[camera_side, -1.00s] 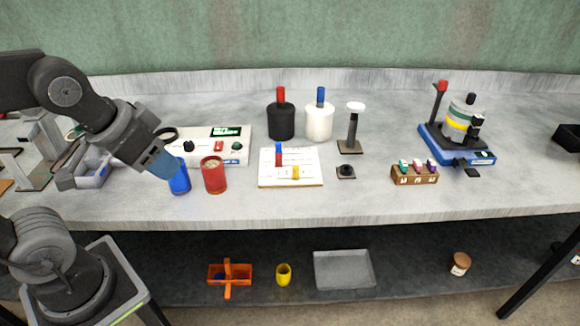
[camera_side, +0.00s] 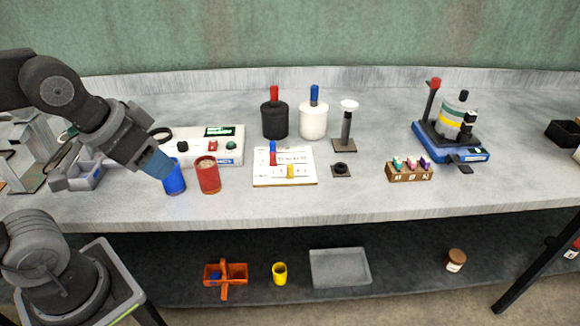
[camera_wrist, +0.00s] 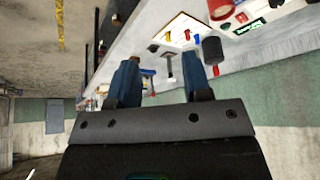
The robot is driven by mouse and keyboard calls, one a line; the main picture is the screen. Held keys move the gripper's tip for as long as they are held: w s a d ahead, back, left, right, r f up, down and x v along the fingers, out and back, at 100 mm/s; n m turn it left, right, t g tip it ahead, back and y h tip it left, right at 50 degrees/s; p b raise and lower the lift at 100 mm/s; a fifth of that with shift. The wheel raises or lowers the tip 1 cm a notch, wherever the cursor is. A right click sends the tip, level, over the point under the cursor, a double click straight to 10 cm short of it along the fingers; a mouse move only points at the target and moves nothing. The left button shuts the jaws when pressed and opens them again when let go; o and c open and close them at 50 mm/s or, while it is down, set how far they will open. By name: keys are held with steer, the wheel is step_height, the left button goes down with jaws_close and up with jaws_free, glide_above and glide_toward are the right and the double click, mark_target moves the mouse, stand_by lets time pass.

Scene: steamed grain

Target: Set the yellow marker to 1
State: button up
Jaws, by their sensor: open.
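The yellow marker (camera_side: 291,171) stands on the lower part of a white board (camera_side: 262,180) with small printed labels, too small to read for sure. A red marker (camera_side: 273,158) and a blue marker (camera_side: 272,146) are on the board's left side. My gripper (camera_side: 160,165) is at the left, over the blue cup (camera_side: 173,178), well away from the board. In the wrist view my gripper (camera_wrist: 162,80) shows two blue fingers spread apart with nothing between them. The board (camera_wrist: 180,30) shows beyond them, with the yellow marker (camera_wrist: 187,34) on it.
A red cup (camera_side: 208,178) stands between my gripper and the board. Black (camera_side: 275,122) and white (camera_side: 313,122) bottles stand behind the board. A post stand (camera_side: 346,130), a vial rack (camera_side: 409,173) and a blue-based device (camera_side: 450,135) are to the right. The table's front strip is clear.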

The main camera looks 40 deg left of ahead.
steer(key=w+r+g, duration=0.2)
steer(key=w+r, duration=0.1)
steer(key=w, duration=0.6)
steer(key=g, duration=0.4)
glide_above(290, 166)
step_height(290, 166, down, 11)
step_height(290, 166, down, 14)
steer(key=shift+r, duration=0.15)
steer(key=shift+c, duration=0.4)
jaws_close()
